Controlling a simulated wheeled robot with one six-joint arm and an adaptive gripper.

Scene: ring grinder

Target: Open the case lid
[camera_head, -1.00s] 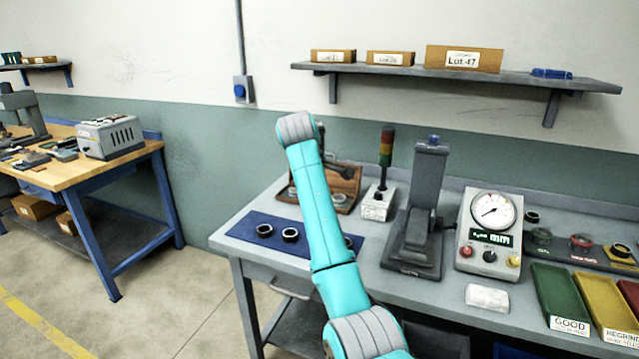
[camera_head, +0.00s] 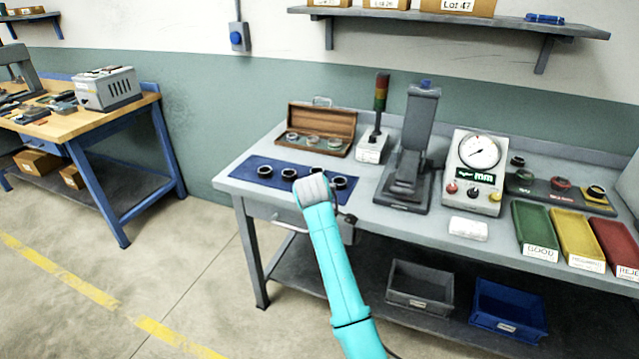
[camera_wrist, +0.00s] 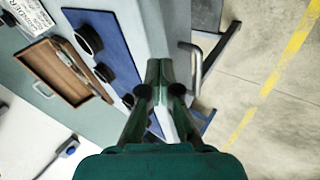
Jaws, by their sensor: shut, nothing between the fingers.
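The wooden case (camera_head: 334,121) stands at the back left of the grey bench with its lid up, leaning back past upright. Several rings show inside its base. The case also shows at the left of the wrist view (camera_wrist: 63,74), lid open, with a metal handle beyond the lid. My gripper (camera_wrist: 160,68) is shut and empty, in front of the case near the bench's front edge and apart from the lid. In the head view my arm's wrist mostly hides the gripper.
A blue mat (camera_head: 262,182) with several dark rings lies in front of the case. A signal lamp post (camera_head: 380,112) and a grey press stand (camera_head: 411,160) are right of the case. A drawer handle (camera_wrist: 193,72) is below the bench edge.

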